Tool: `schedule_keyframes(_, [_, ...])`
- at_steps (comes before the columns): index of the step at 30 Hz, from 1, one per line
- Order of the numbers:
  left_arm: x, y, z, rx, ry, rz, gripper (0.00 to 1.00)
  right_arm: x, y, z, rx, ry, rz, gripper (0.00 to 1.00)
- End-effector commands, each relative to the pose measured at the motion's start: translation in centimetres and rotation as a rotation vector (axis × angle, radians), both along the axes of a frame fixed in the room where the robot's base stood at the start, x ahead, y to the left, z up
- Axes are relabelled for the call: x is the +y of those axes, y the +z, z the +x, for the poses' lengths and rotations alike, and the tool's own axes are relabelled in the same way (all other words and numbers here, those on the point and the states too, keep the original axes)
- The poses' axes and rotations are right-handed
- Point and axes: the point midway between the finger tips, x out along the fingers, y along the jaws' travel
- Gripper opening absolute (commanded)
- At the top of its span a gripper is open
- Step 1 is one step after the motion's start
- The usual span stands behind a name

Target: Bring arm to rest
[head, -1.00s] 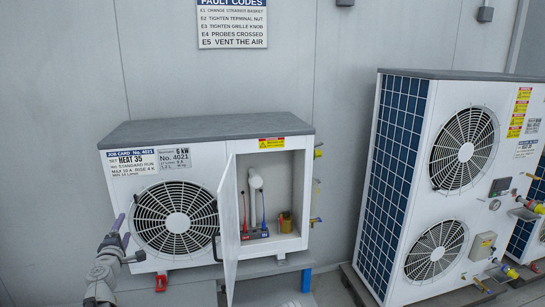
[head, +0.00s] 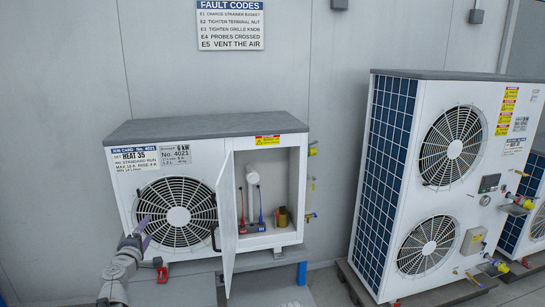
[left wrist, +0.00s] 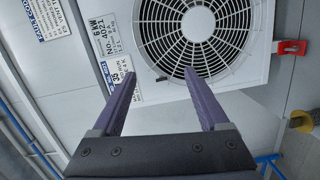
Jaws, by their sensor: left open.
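My left gripper (head: 145,230) is open and empty. Its purple fingers are in front of the fan grille of the smaller white pump unit (head: 290,215), at the grille's left side in the head view. In the left wrist view the two fingers (left wrist: 160,72) stand well apart with nothing between them, and the round fan grille (left wrist: 180,35) lies beyond. I cannot tell the exact gap to the grille. My right gripper is not in view.
The unit's door (head: 226,222) stands open, swung out to the right of my arm. Its compartment holds a white cylinder (head: 264,168), red and blue probes and a brass-coloured part (head: 282,216). A taller double-fan unit (head: 428,190) stands right.

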Motion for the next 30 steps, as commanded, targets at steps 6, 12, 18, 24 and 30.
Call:
schedule_keyframes(6, [-7.2,-1.1,0.1,0.068,-0.171,0.112,0.78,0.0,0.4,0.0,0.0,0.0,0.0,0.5])
schedule_keyframes(12, [-16.8,-3.6,-1.3,0.179,-0.417,0.279,0.78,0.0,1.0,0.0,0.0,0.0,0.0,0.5])
schedule_keyframes(18, [-28.0,-8.3,-6.6,0.365,-0.756,0.526,0.78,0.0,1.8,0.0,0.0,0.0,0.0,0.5])
schedule_keyframes(24, [-35.7,-14.2,-16.9,0.657,-1.132,0.862,0.78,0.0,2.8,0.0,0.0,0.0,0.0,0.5])
schedule_keyframes(30, [-36.0,-17.0,-26.8,0.997,-1.37,1.195,0.78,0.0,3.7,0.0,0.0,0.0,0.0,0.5])
